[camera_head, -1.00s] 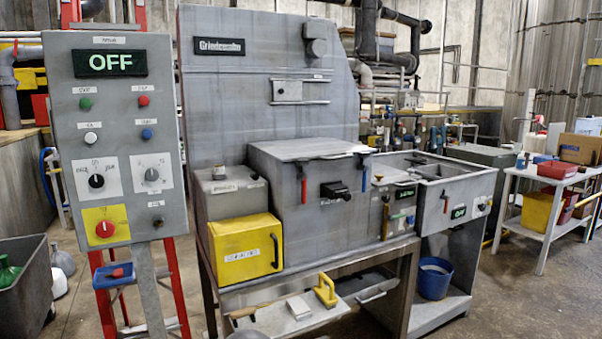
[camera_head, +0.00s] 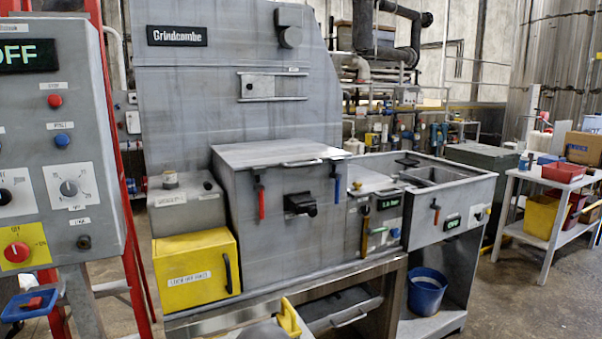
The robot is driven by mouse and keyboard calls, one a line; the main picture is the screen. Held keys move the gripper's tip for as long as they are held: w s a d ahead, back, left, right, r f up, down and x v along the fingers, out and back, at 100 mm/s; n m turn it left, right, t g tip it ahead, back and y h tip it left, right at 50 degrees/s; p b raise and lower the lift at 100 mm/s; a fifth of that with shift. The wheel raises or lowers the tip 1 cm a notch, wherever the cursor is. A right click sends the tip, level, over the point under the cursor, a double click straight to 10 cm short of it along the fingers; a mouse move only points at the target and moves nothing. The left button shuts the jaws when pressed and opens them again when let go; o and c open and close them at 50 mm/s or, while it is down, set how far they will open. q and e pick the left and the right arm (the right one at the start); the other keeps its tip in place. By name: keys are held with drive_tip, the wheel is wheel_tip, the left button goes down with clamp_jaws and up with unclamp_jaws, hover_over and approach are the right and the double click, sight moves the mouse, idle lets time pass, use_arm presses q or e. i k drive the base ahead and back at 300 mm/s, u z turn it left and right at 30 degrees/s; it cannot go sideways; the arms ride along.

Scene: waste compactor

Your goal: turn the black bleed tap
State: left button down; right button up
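A black tap-like fitting (camera_head: 300,204) is on the front of the grey box, between a red-handled lever (camera_head: 261,203) and a blue-handled lever (camera_head: 337,188). Both levers hang down. I cannot read a label that says whether the black fitting is the bleed tap. A small valve cluster with a brass-coloured handle (camera_head: 364,230) is to its right.
A control panel (camera_head: 52,110) reading OFF stands close at the left on a red frame. A blue bucket (camera_head: 427,290) stands on a low shelf. A white table (camera_head: 545,182) is at the right, with open floor before it.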

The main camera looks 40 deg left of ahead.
sight(365, 209)
drive_tip(key=z, duration=0.15)
drive_tip(key=i, duration=1)
drive_tip(key=u, duration=1.8)
drive_tip(key=k, duration=0.9)
drive_tip(key=u, duration=0.15)
drive_tip(key=i, duration=0.9)
drive_tip(key=z, duration=0.1)
